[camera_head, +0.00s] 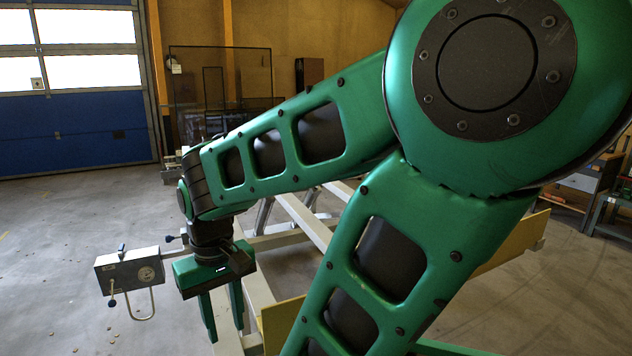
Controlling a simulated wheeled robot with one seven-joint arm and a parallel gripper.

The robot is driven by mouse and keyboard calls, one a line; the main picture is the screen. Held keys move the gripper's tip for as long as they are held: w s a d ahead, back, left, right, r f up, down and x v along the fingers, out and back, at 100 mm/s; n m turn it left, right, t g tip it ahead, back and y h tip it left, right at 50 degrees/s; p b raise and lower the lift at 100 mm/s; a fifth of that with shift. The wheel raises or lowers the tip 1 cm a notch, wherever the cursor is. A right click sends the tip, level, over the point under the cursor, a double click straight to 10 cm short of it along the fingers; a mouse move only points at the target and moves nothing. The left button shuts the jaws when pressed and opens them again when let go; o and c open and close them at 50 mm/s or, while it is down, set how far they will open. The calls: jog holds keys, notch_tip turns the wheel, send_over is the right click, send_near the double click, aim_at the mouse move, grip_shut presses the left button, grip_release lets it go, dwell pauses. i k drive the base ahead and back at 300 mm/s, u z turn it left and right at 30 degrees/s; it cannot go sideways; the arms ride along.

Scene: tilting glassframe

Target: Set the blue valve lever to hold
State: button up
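A grey valve box (115,279) with a round dial (147,274) on its face is at the left, on the end of a frame bar. A small blue lever (121,250) stands up from its top; it is too small to read its setting. A dark blue knob (112,302) hangs below the box, beside a bent metal loop (153,304). My gripper (226,333) is right of the box and points down. Its two green fingers are apart with nothing seen between them, and it does not touch the lever.
A pale metal frame (303,218) with yellowish panels (512,246) stands behind and below my arm, which hides much of it. Another dark knob (171,238) is on the bar right of the box. The concrete floor (50,225) at the left is mostly clear.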

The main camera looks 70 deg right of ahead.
aim_at(113, 302)
jog(key=z, duration=2.3)
jog(key=k, duration=1.3)
jog(key=u, duration=0.6)
jog(key=i, duration=1.5)
